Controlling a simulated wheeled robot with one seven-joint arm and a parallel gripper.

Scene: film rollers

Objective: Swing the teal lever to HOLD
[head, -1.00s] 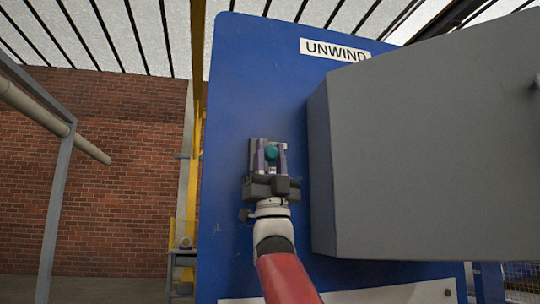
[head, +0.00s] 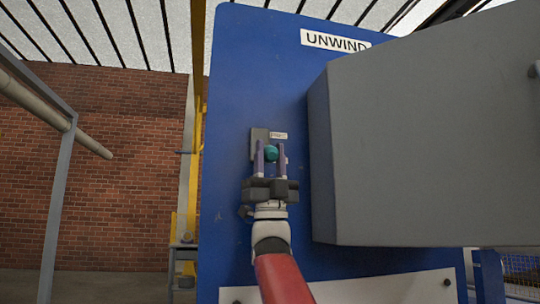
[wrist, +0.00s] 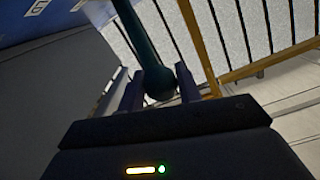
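The teal lever's round knob (head: 271,152) is in front of a small grey plate (head: 259,136) on the blue panel. In the wrist view the lever's teal rod (wrist: 138,35) runs down from the top to the knob (wrist: 158,83). My gripper (head: 270,150) points up the panel, with one finger on each side of the knob.
A large grey box (head: 425,150) juts out close to the right of my gripper. The blue panel (head: 228,130) carries an UNWIND sign (head: 336,40) at the top. A yellow post (head: 194,130) stands left of the panel, with open space beyond.

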